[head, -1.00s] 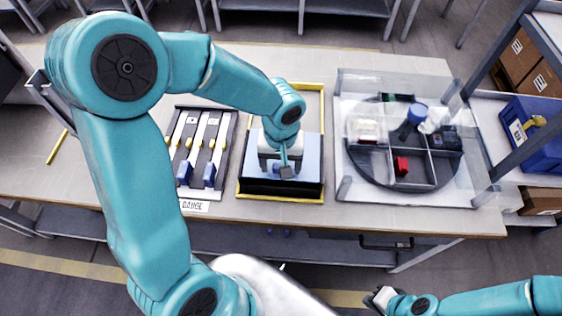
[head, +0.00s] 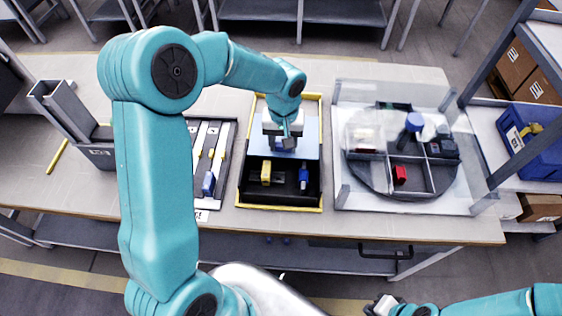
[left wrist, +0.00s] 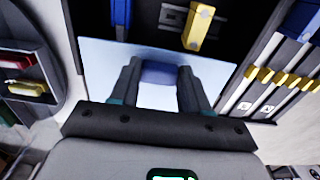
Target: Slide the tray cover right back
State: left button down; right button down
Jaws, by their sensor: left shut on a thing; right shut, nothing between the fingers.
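The tray (head: 321,190) is black with a yellow rim, at the middle of the table. Its pale blue cover (head: 312,147) lies over the middle of it. The front part is uncovered and shows a yellow block (head: 266,172) and a blue piece (head: 304,178). My left gripper (head: 287,143) is shut on the cover's blue knob (left wrist: 158,72). The left wrist view shows its fingers (left wrist: 158,88) on both sides of the knob, with the cover (left wrist: 222,70) beneath. My right gripper (head: 378,306) is shut and empty, low at the front, away from the tray.
A rack of gauges (head: 208,160) stands just left of the tray, partly behind my left arm. A clear-walled case with a round divided turntable (head: 375,183) is to the right. A grey stand (head: 62,112) is at far left. A blue bin (head: 540,150) sits on the right shelf.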

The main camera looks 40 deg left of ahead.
pick_arm(q)
jog(key=w+a, duration=0.1)
jog(key=w, duration=0.1)
jog(key=shift+w+a, duration=0.4)
jog(key=c, duration=0.5)
grip_release()
notch_tip(320, 180, up, 16)
jog(key=shift+r, duration=0.15)
